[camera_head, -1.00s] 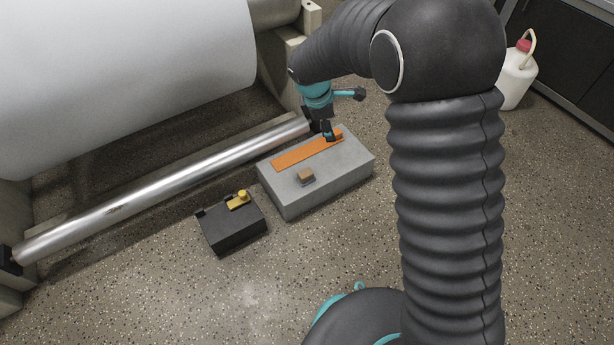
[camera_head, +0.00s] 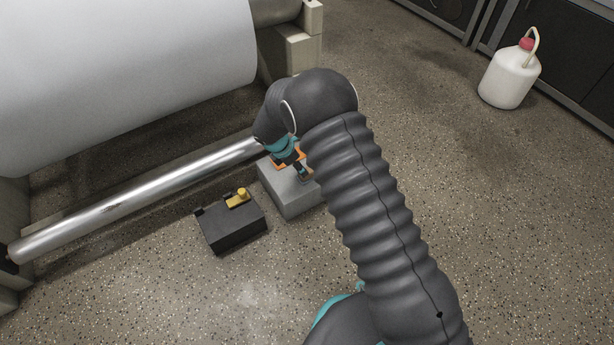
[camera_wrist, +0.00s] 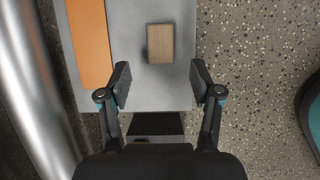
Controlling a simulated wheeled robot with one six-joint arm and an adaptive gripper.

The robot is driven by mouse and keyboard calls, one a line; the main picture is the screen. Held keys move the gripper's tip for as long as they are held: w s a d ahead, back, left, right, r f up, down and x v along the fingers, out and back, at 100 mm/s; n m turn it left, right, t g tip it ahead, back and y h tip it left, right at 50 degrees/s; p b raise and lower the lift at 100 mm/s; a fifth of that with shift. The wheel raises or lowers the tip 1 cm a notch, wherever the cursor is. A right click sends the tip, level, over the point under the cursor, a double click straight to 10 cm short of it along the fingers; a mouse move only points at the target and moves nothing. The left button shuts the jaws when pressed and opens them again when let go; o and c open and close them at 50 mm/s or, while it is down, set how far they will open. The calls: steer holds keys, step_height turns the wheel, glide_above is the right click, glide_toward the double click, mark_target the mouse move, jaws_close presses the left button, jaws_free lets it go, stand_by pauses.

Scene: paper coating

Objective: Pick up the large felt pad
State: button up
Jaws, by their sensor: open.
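A small tan block (camera_wrist: 160,44) sits on top of a grey block (camera_wrist: 128,20) in the wrist view; it may be the felt pad, but I cannot be sure. A long flat orange strip (camera_wrist: 89,42) lies beside it to the left. My gripper (camera_wrist: 161,84) is open and empty, its two fingers apart, with the tan block lying ahead of the fingertips and between their lines. In the head view my gripper (camera_head: 304,172) is over the grey block (camera_head: 290,200). My arm hides much of the block there, and the tan block cannot be made out clearly.
A black box (camera_head: 232,228) with a yellow piece (camera_head: 239,198) stands left of the grey block. A shiny metal roller (camera_head: 140,195) runs close behind them, under a large white roll (camera_head: 110,75). A white jug (camera_head: 509,78) stands far right. Speckled floor in front is clear.

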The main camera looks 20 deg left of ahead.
steer(key=shift+w+d+b+x, duration=0.1)
steer(key=shift+b+x, duration=0.1)
steer(key=shift+x, duration=1.5)
steer(key=shift+w+d+b+x, duration=0.1)
steer(key=shift+d+b+x, duration=0.1)
steer(key=shift+x, duration=1.5)
steer(key=shift+r, duration=0.15)
jaws_close()
